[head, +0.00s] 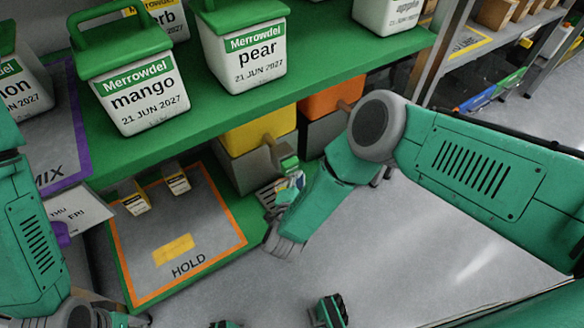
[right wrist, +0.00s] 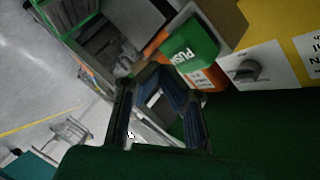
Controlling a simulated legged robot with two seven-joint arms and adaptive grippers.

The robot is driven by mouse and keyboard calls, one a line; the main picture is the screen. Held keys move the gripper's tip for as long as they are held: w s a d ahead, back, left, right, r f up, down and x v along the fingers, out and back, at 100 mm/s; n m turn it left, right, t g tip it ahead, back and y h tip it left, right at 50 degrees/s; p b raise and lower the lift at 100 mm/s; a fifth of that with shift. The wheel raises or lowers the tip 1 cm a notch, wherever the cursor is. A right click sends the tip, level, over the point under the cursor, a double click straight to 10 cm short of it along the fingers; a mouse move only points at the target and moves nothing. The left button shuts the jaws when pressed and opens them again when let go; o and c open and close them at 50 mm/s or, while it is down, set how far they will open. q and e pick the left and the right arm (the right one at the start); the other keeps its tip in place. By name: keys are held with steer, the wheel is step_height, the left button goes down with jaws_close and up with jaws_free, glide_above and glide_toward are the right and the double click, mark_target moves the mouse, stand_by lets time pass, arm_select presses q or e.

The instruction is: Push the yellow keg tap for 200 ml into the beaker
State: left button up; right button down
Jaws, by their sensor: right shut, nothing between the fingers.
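The yellow keg (head: 258,135) stands under the green shelf in the head view, on a grey base. A small green block, its tap (head: 289,163), sticks out at its front right. In the right wrist view a green tap piece marked PUSH (right wrist: 196,50) shows beside the yellow keg's face (right wrist: 305,35). I cannot make out the beaker.
An orange keg (head: 332,98) stands right of the yellow one. The HOLD mat (head: 215,252) with orange border lies at the left. The green shelf (head: 320,75) with several labelled jugs overhangs the kegs. Grey floor (head: 400,270) is clear at the right.

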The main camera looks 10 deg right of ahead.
steer(key=shift+s, duration=0.1)
steer(key=s+p, duration=0.1)
steer(key=s+d+p, duration=0.1)
steer(key=s, duration=0.2)
steer(key=shift+s+d+p, duration=0.25)
steer(key=shift+d+p, duration=0.15)
stand_by(2.5)
